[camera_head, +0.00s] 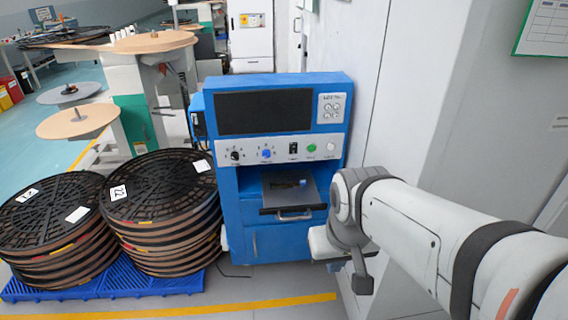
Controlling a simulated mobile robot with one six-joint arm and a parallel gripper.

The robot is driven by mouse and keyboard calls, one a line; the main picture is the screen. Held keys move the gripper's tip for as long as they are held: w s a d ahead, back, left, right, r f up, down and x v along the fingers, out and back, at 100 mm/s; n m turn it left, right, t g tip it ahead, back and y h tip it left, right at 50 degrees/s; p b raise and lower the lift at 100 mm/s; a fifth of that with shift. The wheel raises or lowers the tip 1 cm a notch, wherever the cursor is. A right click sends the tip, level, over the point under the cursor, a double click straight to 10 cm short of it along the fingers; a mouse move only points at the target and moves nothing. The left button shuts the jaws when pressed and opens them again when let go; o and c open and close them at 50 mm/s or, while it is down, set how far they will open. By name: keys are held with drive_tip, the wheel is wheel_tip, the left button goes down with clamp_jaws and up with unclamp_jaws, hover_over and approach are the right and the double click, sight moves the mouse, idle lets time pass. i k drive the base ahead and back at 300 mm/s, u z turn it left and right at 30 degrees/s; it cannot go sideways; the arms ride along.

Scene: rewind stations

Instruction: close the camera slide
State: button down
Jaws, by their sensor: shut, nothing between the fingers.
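The camera slide (309,196) is a dark tray with a grey pull handle along its front edge, in the bay of the blue machine (233,226). It sticks out toward me. A small dark and blue item (289,183) lies on it. My gripper (322,245) is at the machine's lower right, to the right of and below the slide's handle in the picture, and looks apart from it. It is shut and holds nothing.
Stacks of black reels (160,190) stand on a blue pallet (95,288) to the left of the machine. A white wall or cabinet (400,100) rises close behind my arm on the right. A yellow line (250,304) crosses the open floor in front.

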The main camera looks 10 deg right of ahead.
sight(279, 201)
drive_tip(key=i, duration=0.95)
drive_tip(key=z, duration=0.05)
